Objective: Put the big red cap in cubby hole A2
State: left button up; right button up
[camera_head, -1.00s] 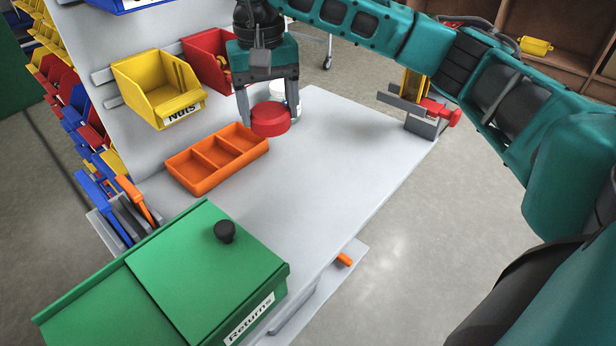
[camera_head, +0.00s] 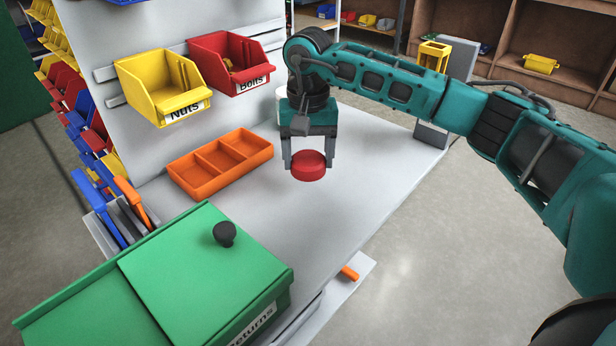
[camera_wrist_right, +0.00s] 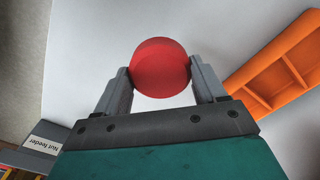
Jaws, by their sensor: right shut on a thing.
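The big red cap (camera_head: 308,166) is held between the two fingers of my right gripper (camera_head: 307,162), above the grey workbench top. In the right wrist view the cap (camera_wrist_right: 160,68) sits between the fingertips of the right gripper (camera_wrist_right: 160,80), touching both. The brown wooden cubby shelf (camera_head: 553,45) stands in the background at the upper right, well away from the gripper. A yellow object (camera_head: 540,64) lies in one of its compartments. I cannot read any cubby labels. My left gripper is not in view.
An orange three-section tray (camera_head: 220,163) lies left of the cap. A green returns box (camera_head: 200,270) stands at the front left. Yellow nuts (camera_head: 160,85) and red bolts (camera_head: 238,62) bins hang on the panel. A yellow part (camera_head: 433,54) stands near the bench's far right. Mid-bench is clear.

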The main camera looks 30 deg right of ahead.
aim_at(308, 191)
jog(key=shift+f, duration=2.5)
jog(key=shift+f+b, duration=0.1)
jog(key=shift+b, duration=0.25)
jog(key=shift+f, duration=0.15)
jog(key=o, duration=1.1)
